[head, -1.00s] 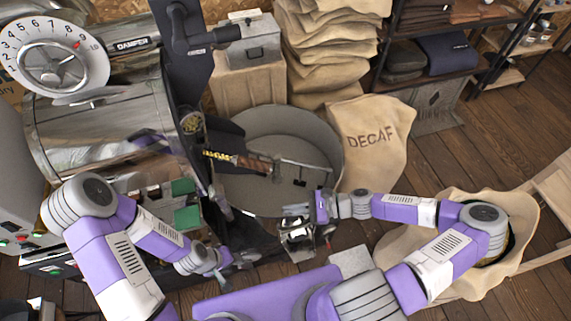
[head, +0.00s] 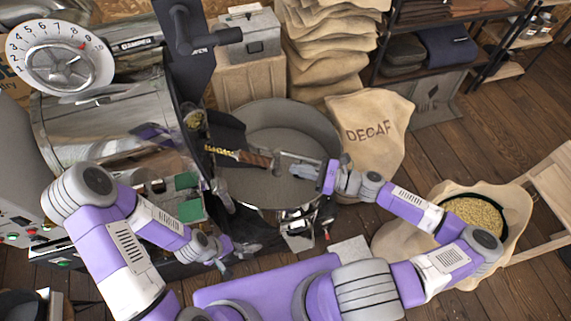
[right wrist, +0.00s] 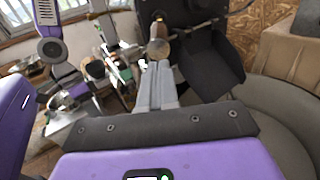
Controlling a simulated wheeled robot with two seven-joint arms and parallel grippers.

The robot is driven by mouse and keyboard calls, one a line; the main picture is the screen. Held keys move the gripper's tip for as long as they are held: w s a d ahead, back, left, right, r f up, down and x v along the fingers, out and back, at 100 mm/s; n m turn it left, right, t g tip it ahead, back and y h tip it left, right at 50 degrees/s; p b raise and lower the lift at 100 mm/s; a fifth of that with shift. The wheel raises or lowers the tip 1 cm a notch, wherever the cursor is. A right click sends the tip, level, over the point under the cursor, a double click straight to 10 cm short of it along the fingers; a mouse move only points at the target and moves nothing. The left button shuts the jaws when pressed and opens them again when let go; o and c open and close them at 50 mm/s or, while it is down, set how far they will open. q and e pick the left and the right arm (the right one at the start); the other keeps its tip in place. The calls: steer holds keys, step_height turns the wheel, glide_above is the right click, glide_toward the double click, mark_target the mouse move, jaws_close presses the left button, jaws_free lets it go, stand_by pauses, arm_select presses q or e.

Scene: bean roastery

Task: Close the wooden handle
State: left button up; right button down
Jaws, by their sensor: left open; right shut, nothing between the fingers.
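The wooden handle (head: 252,159) juts from the roaster's front, over the round cooling tray (head: 318,128). In the right wrist view its round wooden end (right wrist: 158,48) shows just beyond my fingertips. My right gripper (head: 284,164) is shut and empty, over the tray, to the right of the handle's end. In the right wrist view my shut fingers (right wrist: 156,72) point at the handle; I cannot tell whether they touch it. My left gripper (head: 242,248) is open and empty, low in front of the roaster and away from the handle.
The roaster drum (head: 95,125) and its dial (head: 62,58) stand at the left. A DECAF sack (head: 370,145) stands right of the tray, and a sack of beans (head: 420,235) is at lower right. Wooden floor is open at the right.

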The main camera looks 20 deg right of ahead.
mark_target(274, 164)
arm_select(q)
steer(key=shift+r, duration=0.3)
arm_select(e)
steer(key=shift+x, duration=2.25)
